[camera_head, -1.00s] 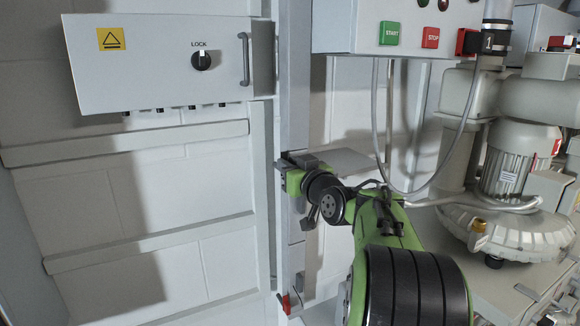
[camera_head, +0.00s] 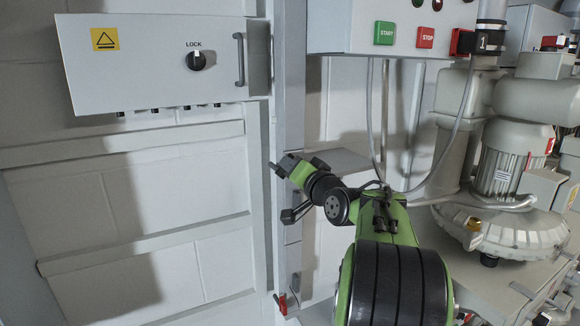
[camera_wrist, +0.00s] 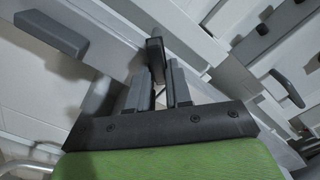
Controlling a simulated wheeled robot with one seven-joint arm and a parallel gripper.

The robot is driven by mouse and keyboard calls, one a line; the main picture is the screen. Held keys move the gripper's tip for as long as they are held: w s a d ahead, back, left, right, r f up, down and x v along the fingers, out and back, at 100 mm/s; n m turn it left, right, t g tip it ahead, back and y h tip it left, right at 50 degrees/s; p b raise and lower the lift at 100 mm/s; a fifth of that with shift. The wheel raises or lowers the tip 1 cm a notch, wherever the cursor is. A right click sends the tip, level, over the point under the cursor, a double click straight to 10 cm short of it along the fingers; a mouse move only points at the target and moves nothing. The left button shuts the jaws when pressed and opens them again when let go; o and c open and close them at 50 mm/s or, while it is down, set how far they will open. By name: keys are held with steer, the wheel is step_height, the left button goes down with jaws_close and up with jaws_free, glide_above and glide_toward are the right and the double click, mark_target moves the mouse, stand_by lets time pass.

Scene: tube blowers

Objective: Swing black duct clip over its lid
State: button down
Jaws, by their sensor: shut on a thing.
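My gripper (camera_head: 276,168) is at the vertical grey duct (camera_head: 291,90) in the head view, left of centre, tilted up to the left. In the wrist view its two fingers (camera_wrist: 158,80) are shut on a narrow black piece, the black duct clip (camera_wrist: 155,52), which stands out past the fingertips. In the head view the clip is too small to tell from the dark fingers. A flat grey plate (camera_head: 345,161) stands out behind my wrist; I cannot tell whether it is the lid.
A grey cabinet (camera_head: 150,65) with a LOCK knob hangs at upper left. A control box (camera_head: 400,35) with START and STOP buttons is at upper right, a hanging cable (camera_head: 462,110) below it. A blower (camera_head: 505,170) stands at right. A red lever (camera_head: 281,302) is low on the duct.

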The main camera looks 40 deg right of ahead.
steer(key=shift+s+d+f+m+p, duration=0.15)
steer(key=shift+f+m+p, duration=0.2)
steer(key=shift+m, duration=1.2)
steer(key=shift+w+d+f+m+p, duration=0.1)
steer(key=shift+f+m+p, duration=0.3)
steer(key=shift+m, duration=1.2)
steer(key=shift+s+d+f+m+p, duration=0.15)
steer(key=shift+m+p, duration=0.35)
steer(key=shift+m, duration=1.05)
steer(key=c, duration=1.1)
jaws_free()
steer(key=b+v, duration=0.4)
steer(key=v, duration=1.1)
steer(key=shift+s+a+b, duration=0.2)
steer(key=shift+s+b, duration=0.1)
